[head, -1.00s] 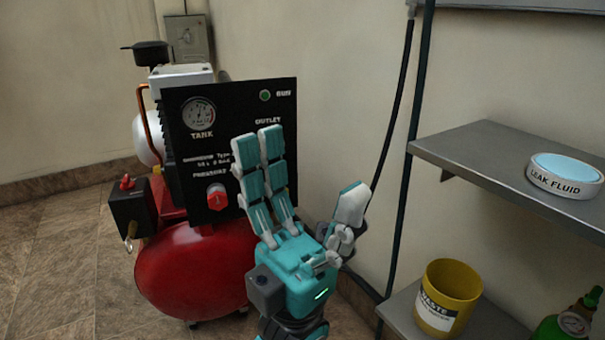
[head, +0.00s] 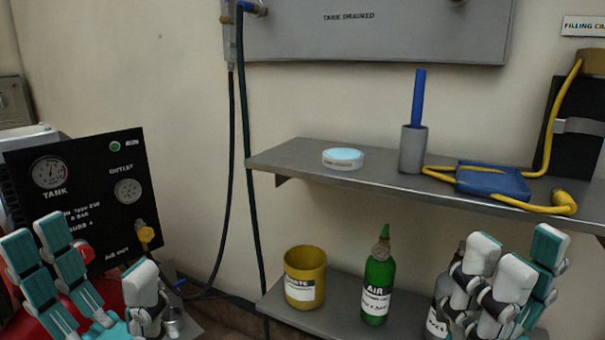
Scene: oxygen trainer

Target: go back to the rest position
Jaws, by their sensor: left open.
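My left gripper (head: 95,283), a teal and white hand, is at the lower left in the head view. It is open and empty, with its fingers pointing up in front of the compressor's black panel (head: 98,215). My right gripper (head: 500,285) is at the lower right, in front of the lower shelf. Its fingers are partly bent, and a dark bottle with a white label (head: 436,322) is partly hidden behind them. I cannot tell whether they touch it.
The upper shelf (head: 300,158) holds a leak fluid dish (head: 343,160), a grey cup (head: 412,150) with a blue stick, and a blue pad (head: 493,182) with yellow hose. The lower shelf holds a yellow waste pot (head: 305,262) and a green bottle (head: 378,285). A black hose (head: 243,110) hangs along the wall.

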